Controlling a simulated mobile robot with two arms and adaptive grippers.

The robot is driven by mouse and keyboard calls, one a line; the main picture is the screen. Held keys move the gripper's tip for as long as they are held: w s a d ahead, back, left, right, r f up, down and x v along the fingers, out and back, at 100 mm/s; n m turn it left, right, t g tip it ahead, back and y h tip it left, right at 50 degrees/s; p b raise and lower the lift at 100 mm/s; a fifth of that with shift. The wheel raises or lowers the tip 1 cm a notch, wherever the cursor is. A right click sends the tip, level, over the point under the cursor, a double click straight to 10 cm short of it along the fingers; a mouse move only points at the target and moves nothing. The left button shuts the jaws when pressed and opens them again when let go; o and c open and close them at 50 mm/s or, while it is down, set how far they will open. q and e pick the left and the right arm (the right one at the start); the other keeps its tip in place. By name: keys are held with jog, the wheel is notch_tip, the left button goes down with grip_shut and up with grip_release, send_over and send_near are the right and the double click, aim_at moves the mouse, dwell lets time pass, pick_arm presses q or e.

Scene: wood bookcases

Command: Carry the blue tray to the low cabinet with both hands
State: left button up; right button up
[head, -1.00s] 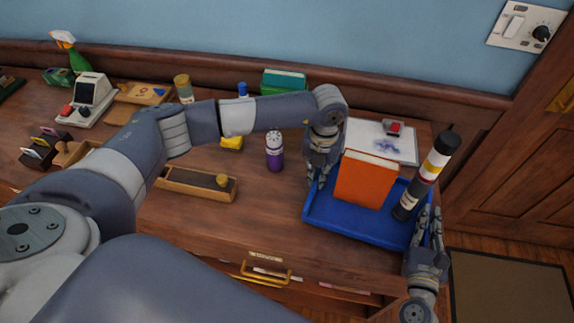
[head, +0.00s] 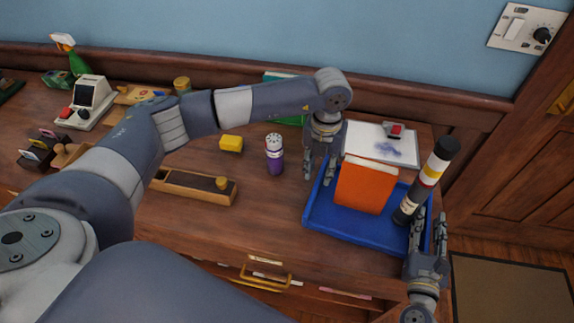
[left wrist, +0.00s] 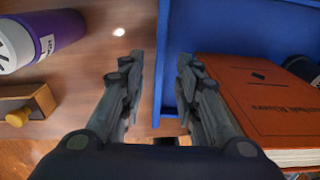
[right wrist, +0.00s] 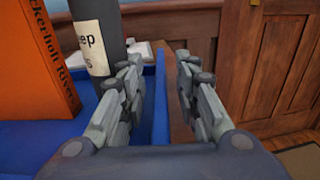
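The blue tray (head: 325,226) lies on the right end of a wooden drawer-top (head: 225,222). It holds an upright orange book (head: 366,185) and a dark bottle (head: 432,172) with white, yellow and red bands. My left gripper (head: 318,180) is open at the tray's left side; in the left wrist view the tray's left wall (left wrist: 165,50) runs between its spread fingers. My right gripper (head: 431,212) is open at the right side; in the right wrist view the tray's right wall (right wrist: 160,95) stands between its fingers. I cannot pick out a separate low cabinet.
A purple shaker (head: 275,155), a yellow block (head: 231,144) and a wooden box (head: 200,187) stand left of the tray. A white board (head: 370,140) lies behind it. A door (head: 520,165) and a mat (head: 510,290) are at the right.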

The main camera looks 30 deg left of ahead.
jog(key=shift+s, duration=0.25)
pick_arm(q)
notch_tip(320, 180, up, 7)
pick_arm(e)
jog(key=s, duration=0.3)
jog(key=s+d, duration=0.1)
jog(key=s, duration=0.7)
jog(key=shift+s+d, duration=0.2)
jog(key=shift+s, duration=0.05)
pick_arm(q)
jog(key=shift+s+f, duration=0.1)
